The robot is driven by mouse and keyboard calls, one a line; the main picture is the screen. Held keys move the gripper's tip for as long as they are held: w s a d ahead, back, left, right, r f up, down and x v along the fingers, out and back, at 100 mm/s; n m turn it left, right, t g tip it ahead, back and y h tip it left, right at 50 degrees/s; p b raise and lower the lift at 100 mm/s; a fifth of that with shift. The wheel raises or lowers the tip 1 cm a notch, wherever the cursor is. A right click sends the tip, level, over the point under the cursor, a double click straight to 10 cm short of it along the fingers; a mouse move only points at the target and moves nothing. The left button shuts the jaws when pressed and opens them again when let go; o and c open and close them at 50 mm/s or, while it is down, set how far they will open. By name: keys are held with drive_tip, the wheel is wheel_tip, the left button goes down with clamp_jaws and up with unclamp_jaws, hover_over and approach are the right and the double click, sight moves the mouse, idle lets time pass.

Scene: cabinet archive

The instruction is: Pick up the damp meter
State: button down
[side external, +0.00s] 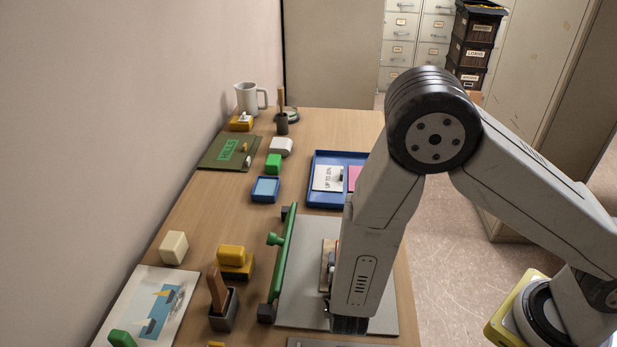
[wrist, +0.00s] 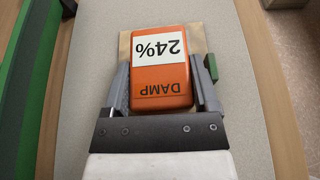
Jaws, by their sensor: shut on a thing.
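The damp meter (wrist: 162,80) is an orange block with a white "24%" panel and the word DAMP, upside down in the wrist view. My gripper (wrist: 162,85) has one finger on each side of it and is shut on it. A tan, flat piece (wrist: 125,45) lies under or beyond the meter, over the grey board (wrist: 240,120). In the side view my arm hides most of the meter; only a sliver of orange shows beside the arm. I cannot tell whether the meter is touching what lies below it.
A green bar (side external: 281,255) on dark end blocks runs along the board's left edge. A blue tray (side external: 324,198) lies beyond the board.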

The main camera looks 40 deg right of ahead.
drive_tip(key=shift+r, duration=4.65)
drive_tip(key=shift+w, duration=0.1)
drive_tip(key=shift+w+d+r, duration=0.2)
drive_tip(key=shift+w+r, duration=0.1)
drive_tip(key=shift+w, duration=0.2)
drive_tip(key=w+d+r+n+t+y, duration=0.3)
drive_tip(key=w+d+r+n+y, duration=0.2)
drive_tip(key=w+d+r, duration=0.4)
drive_tip(key=shift+w+r+n+y, duration=0.2)
drive_tip(key=shift+r+n+y, duration=0.1)
drive_tip(key=shift+r, duration=1.2)
drive_tip(key=shift+a+f, duration=0.1)
